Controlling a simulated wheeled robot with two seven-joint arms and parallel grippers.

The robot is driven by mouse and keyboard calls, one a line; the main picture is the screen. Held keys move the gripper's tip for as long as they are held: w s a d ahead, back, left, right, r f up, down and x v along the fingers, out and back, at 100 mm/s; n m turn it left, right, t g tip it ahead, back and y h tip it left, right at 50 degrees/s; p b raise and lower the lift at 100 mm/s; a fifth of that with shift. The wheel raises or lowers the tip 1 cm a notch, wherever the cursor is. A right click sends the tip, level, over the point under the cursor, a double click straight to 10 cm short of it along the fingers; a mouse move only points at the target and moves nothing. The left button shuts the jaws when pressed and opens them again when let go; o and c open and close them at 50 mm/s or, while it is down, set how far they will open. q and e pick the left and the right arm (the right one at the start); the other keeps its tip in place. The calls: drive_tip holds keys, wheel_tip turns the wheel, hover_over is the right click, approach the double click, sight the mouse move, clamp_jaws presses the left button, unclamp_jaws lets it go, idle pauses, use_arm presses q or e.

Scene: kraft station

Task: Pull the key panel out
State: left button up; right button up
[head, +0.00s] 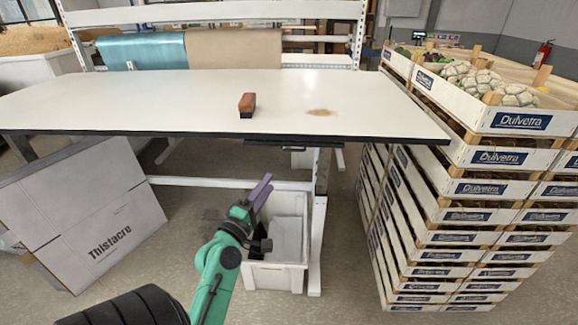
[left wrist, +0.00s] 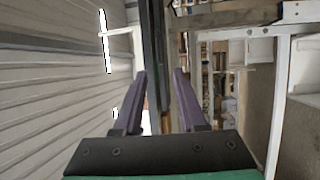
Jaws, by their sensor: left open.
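A thin dark panel (head: 293,142), which looks like the key panel, sits under the front edge of the white table (head: 180,95), close beneath the tabletop. My left gripper (head: 264,187) has purple fingers and is open and empty. In the head view it shows below the panel and a little to its left. In the left wrist view, turned sideways, the fingers (left wrist: 158,85) stand apart, and a dark upright strip (left wrist: 156,60) shows between and beyond them. I cannot tell there which part is panel and which is table edge. My right gripper is not in view.
A brown block (head: 247,104) and a brown powder patch (head: 320,112) are on the tabletop. A white bin (head: 277,275) stands under the table. A large cardboard box (head: 95,215) leans at left. Stacked crates (head: 470,215) stand close at right.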

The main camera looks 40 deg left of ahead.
use_arm(q)
drive_tip(key=p+x, duration=0.4)
drive_tip(key=x, duration=1)
drive_tip(key=shift+r, duration=0.3)
drive_tip(key=c, duration=0.6)
clamp_jaws()
